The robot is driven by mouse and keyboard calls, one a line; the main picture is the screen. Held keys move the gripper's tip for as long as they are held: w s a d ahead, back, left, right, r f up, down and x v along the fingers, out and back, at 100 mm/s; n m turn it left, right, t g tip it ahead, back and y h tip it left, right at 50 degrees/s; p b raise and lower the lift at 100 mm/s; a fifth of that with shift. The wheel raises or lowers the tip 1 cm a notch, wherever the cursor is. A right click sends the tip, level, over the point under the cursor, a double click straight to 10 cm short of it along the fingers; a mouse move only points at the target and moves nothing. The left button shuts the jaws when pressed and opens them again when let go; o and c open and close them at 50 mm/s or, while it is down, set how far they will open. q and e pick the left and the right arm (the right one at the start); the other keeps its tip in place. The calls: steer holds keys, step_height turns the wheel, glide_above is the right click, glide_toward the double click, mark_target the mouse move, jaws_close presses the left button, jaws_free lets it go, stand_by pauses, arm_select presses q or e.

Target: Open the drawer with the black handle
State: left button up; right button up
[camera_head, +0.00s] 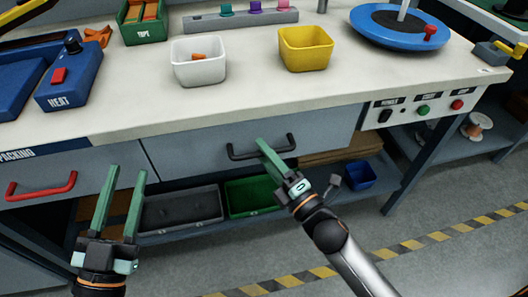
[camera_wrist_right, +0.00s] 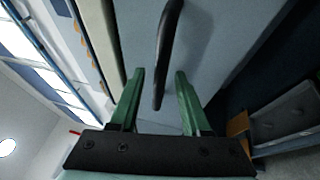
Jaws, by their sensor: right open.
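The drawer (camera_head: 190,150) with the black handle (camera_head: 245,153) is a grey front under the workbench, and it looks closed. My right gripper (camera_head: 266,148) is at the right part of the black handle in the head view. In the right wrist view, my right gripper (camera_wrist_right: 160,82) is open, and the black handle (camera_wrist_right: 166,50) runs between its two green fingers. I cannot tell whether a finger touches it. My left gripper (camera_head: 125,172) is open and empty, in front of the bench between the two drawers.
A drawer with a red handle (camera_head: 41,187) is at the left. A lower shelf holds a grey bin (camera_head: 180,208), a green bin (camera_head: 253,196) and a blue bin (camera_head: 360,175). A control panel (camera_head: 420,108) is right of the drawer. The floor in front is clear.

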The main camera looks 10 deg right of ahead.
steer(key=shift+w+a, duration=0.15)
steer(key=shift+w, duration=0.1)
steer(key=shift+c, duration=0.4)
jaws_close()
stand_by(0.9)
